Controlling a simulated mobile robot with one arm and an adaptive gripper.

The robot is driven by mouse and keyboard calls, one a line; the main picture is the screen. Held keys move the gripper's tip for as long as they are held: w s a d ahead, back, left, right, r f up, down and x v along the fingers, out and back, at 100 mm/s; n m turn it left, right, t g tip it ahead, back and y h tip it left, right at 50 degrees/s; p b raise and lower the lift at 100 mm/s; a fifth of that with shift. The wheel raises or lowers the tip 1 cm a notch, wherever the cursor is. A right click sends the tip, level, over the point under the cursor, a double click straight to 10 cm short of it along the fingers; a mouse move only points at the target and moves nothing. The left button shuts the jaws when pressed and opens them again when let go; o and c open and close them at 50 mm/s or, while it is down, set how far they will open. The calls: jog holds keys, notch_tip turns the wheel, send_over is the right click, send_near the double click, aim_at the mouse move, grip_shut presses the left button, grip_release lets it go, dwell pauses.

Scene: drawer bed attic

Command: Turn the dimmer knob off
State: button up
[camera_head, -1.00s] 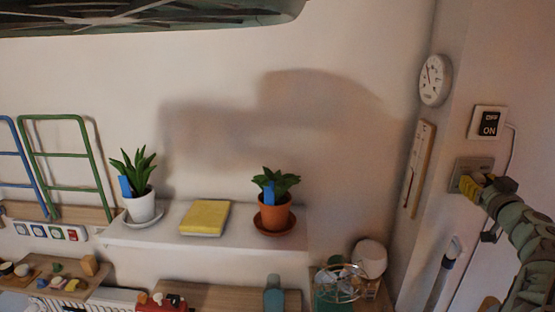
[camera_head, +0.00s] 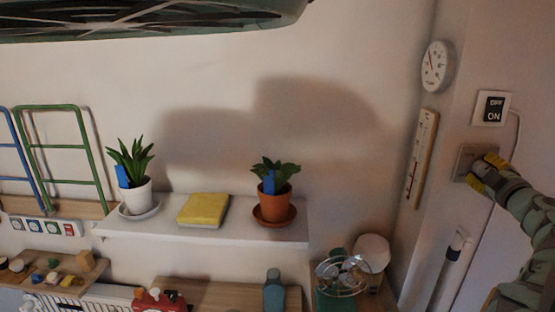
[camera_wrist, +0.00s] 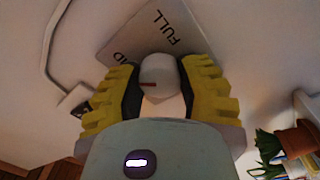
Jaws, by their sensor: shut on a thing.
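The dimmer's grey plate (camera_head: 464,158) is on the wall at the right, below an OFF/ON plate. In the wrist view the plate (camera_wrist: 140,38) shows tilted, with the word "FULL" and part of another word ending in "ID". The pale rounded dimmer knob (camera_wrist: 161,74) sits between my fingers, with a short red mark on its left part. My gripper (camera_head: 478,176) is at the plate; in the wrist view its yellow-backed fingers (camera_wrist: 160,92) are shut on the knob from both sides. In the head view my gripper hides the knob.
The OFF/ON plate (camera_head: 491,108), with a white cable beside it, is just above. A thermometer (camera_head: 422,158) and a round dial (camera_head: 437,67) hang to the left. A shelf (camera_head: 180,234) holds two potted plants and a yellow book (camera_head: 204,210).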

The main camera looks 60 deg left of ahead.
jog(key=n+b, duration=0.1)
jog(key=n, duration=0.1)
jog(key=n+b, duration=0.2)
jog(key=shift+f+n, duration=0.35)
jog(key=shift+n, duration=0.05)
jog(key=n+b, duration=0.3)
jog(key=shift+n+g, duration=0.3)
jog(key=shift+n, duration=0.1)
jog(key=n+b, duration=0.3)
jog(key=n, duration=0.1)
jog(key=shift+n, duration=0.3)
jog(key=n+b, duration=0.3)
jog(key=n, duration=0.1)
jog(key=shift+w+r+n, duration=0.1)
jog(key=shift+n, duration=0.2)
jog(key=n+b, duration=0.3)
jog(key=n, duration=0.1)
jog(key=shift+r+n, duration=0.1)
jog(key=shift+n, duration=0.2)
jog(key=n+b, duration=0.2)
jog(key=n, duration=0.2)
jog(key=n+b, duration=0.1)
jog(key=n, duration=0.3)
jog(key=shift+n+h, duration=0.3)
jog(key=shift+h, duration=0.1)
jog(key=shift+r+n+b, duration=0.15)
jog(key=shift+n+b, duration=0.65)
jog(key=shift+n, duration=1.1)
